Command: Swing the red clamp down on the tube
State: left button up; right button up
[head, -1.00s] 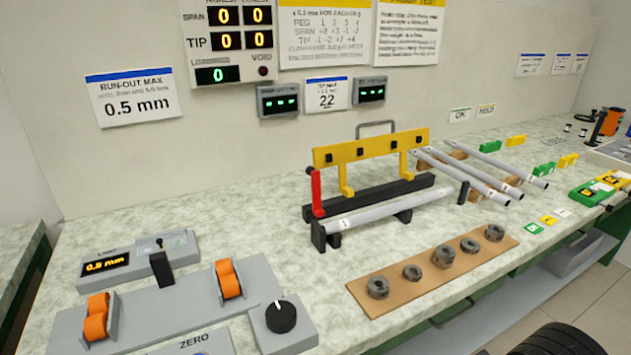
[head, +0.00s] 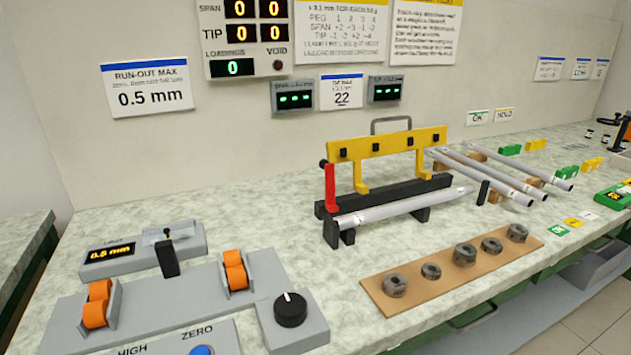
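The red clamp (head: 330,187) stands upright at the left end of the yellow and black fixture, its black knob at the top. The grey tube (head: 405,208) lies across the black supports in front of the fixture's dark bar. The clamp's lower end is close to the tube's left end; I cannot tell whether they touch. The yellow frame (head: 390,145) with a grey handle stands behind the tube. Neither of my grippers is in view.
A wooden board (head: 440,275) with several dark collars lies in front of the fixture. A grey roller gauge (head: 170,290) with orange rollers and a dial box (head: 290,325) stand at left. More tubes (head: 490,175) rest on supports at right.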

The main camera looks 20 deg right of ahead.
aim_at(329, 168)
jog(key=k+l+z, duration=0.15)
jog(key=k+z, duration=0.2)
jog(key=z, duration=0.15)
jog(key=k+l+z, duration=0.25)
jog(key=z, duration=0.25)
jog(key=k+l+z, duration=0.5)
jog(key=i+j, duration=0.1)
